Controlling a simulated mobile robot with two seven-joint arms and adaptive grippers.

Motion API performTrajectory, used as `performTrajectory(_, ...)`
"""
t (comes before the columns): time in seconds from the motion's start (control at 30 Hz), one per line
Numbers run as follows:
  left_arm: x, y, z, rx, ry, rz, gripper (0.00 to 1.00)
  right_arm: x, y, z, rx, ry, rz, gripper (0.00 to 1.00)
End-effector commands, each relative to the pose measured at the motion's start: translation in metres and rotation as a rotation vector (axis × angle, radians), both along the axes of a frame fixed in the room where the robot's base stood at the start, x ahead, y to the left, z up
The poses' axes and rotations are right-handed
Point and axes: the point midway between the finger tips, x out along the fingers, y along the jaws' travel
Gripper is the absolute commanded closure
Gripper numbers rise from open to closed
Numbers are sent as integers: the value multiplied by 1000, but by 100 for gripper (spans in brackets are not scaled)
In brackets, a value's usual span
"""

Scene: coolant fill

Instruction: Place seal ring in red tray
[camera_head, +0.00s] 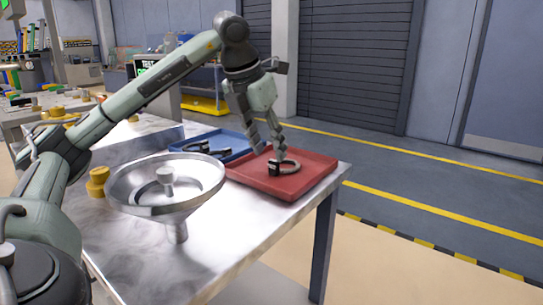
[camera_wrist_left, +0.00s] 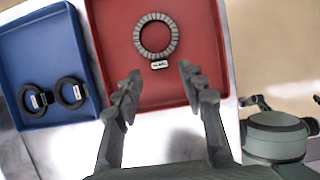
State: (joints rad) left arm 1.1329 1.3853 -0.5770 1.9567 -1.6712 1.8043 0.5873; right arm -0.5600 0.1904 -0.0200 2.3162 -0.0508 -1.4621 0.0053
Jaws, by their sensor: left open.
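A grey segmented seal ring (camera_wrist_left: 156,36) with a small white label lies flat in the red tray (camera_wrist_left: 205,50). In the head view the ring (camera_head: 287,166) is in the red tray (camera_head: 316,165) at the table's right end. My left gripper (camera_head: 279,152) is over the red tray, close to the ring. In the left wrist view the fingers of my left gripper (camera_wrist_left: 160,80) are apart with nothing between them, and the ring is beyond the fingertips. In the head view the fingers partly cover the ring's surroundings. My right gripper is not in view.
A blue tray (camera_wrist_left: 40,60) beside the red one holds two dark rings (camera_wrist_left: 54,97); it also shows in the head view (camera_head: 237,142). A large metal funnel (camera_head: 166,182) stands at the table's front. Yellow fittings (camera_head: 97,182) are at left. The metal table (camera_head: 215,255) is bare near its front right.

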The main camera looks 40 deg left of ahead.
Motion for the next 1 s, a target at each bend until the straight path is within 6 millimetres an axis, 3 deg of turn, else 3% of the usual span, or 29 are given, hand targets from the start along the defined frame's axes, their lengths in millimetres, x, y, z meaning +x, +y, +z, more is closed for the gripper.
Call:
performTrajectory(0.03, -3, -1, 15, -1, -7, -1, 60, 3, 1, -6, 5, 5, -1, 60)
performTrajectory(0.2, -17, -3, 47, -1, -5, -1, 60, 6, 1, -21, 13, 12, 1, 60)
performTrajectory(0.4, -27, -4, 69, -2, -2, -1, 60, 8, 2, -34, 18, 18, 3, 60)
performTrajectory(1.0, -30, -4, 73, -1, 0, 0, 60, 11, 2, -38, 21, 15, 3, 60)
